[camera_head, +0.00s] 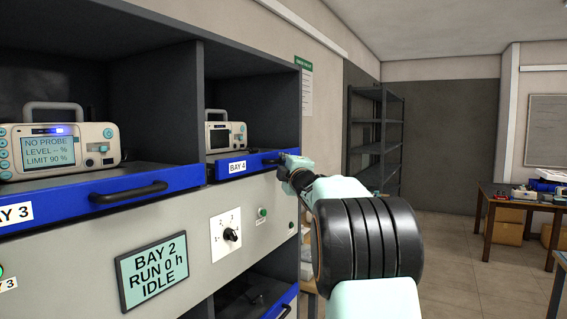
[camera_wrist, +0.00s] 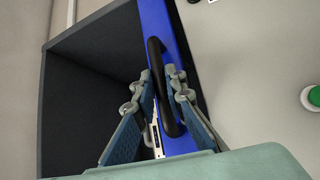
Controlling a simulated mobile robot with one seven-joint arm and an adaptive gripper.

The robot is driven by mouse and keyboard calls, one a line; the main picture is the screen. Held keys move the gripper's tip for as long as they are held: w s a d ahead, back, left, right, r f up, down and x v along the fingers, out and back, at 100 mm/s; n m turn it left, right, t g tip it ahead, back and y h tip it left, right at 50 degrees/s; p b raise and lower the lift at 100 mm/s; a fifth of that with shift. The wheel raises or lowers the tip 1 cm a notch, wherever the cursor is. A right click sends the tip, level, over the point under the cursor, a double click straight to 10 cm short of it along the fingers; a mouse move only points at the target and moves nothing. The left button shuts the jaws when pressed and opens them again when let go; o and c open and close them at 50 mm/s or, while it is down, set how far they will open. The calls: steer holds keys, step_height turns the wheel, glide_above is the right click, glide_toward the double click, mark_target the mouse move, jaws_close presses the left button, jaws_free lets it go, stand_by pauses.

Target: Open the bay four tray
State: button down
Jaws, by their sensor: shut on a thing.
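The bay four tray (camera_head: 247,161) has a blue front with a white "BAY 4" label (camera_head: 237,167). It sits in the upper right bay of the rack, and a monitor (camera_head: 225,136) with a dark screen stands on it. My gripper (camera_head: 283,162) is at the right part of the tray front. In the wrist view, its two fingers (camera_wrist: 161,92) lie on either side of the black tray handle (camera_wrist: 157,62), shut on it. In the head view my gripper hides most of this handle. I cannot tell whether the tray is pulled out at all.
The bay three tray (camera_head: 100,195) with its own black handle and a lit monitor (camera_head: 60,148) is at left. Below are a selector dial (camera_head: 230,234) and a "BAY 2 RUN 0 h IDLE" display (camera_head: 152,270). Open floor (camera_head: 460,260) lies to the right.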

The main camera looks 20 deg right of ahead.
steer(key=s+d, duration=1.6)
steer(key=s, duration=0.4)
steer(key=shift+s, duration=0.2)
steer(key=shift+f, duration=0.1)
steer(key=c, duration=2)
jaws_free()
steer(key=shift+a, duration=0.1)
steer(key=shift+o, duration=0.2)
steer(key=s+a+f, duration=0.1)
steer(key=s, duration=1)
steer(key=shift+s+a+f, duration=0.25)
steer(key=shift+s+a, duration=0.05)
steer(key=shift+s, duration=0.1)
steer(key=shift+d, duration=0.1)
